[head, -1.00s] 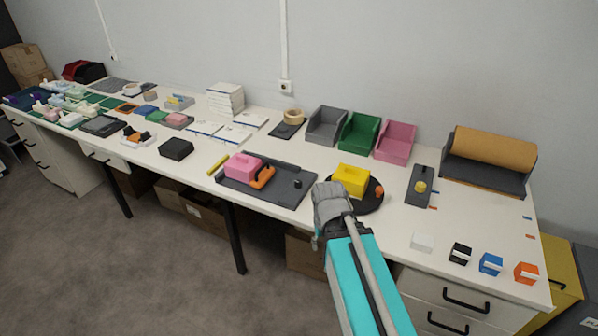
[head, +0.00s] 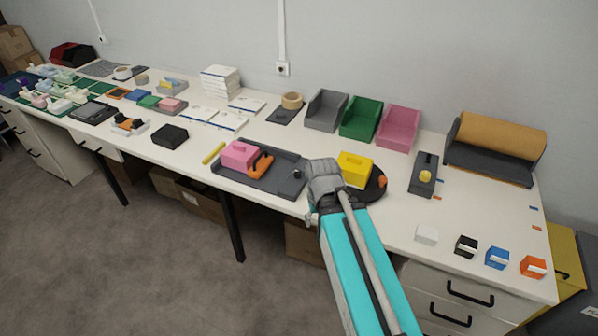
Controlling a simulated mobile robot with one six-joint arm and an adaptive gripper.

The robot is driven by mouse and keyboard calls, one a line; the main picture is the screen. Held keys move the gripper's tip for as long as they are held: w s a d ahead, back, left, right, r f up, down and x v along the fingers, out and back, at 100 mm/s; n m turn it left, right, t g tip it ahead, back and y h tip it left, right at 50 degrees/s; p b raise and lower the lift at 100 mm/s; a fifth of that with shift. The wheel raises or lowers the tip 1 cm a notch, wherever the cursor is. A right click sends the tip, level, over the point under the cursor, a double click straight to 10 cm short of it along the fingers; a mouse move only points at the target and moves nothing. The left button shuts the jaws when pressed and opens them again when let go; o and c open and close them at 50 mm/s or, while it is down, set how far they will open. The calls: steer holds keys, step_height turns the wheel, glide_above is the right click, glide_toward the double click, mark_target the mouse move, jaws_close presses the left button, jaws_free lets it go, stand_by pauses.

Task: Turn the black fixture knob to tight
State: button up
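A dark grey fixture plate (head: 268,183) on the table holds a pink block (head: 239,154) with an orange clamp handle (head: 262,165). A small round black knob (head: 297,174) shows near its right end. A round black fixture (head: 370,193) to the right carries a yellow block (head: 356,169) and a small orange knob (head: 382,181). My gripper (head: 322,180) is between these two fixtures, just right of the black knob. My arm hides part of the round fixture. The fingers are not clear, and I cannot tell whether they touch anything. The knob's setting is too small to read.
A dark bar with a yellow knob (head: 425,176) stands to the right. Grey (head: 326,111), green (head: 360,119) and pink (head: 398,128) bins line the back. Several small blocks, including a blue one (head: 497,258), lie near the front right edge.

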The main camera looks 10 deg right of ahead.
step_height(320, 180, up, 6)
steer(key=n+p, duration=0.2)
steer(key=p, duration=0.4)
glide_above(298, 172)
steer(key=shift+w+r, duration=0.1)
steer(key=shift+r, duration=0.05)
step_height(298, 172, down, 14)
steer(key=b, duration=1.3)
steer(key=shift+r, duration=0.1)
steer(key=shift+b, duration=0.3)
steer(key=shift+c, duration=0.3)
steer(key=shift+d, duration=0.1)
jaws_close()
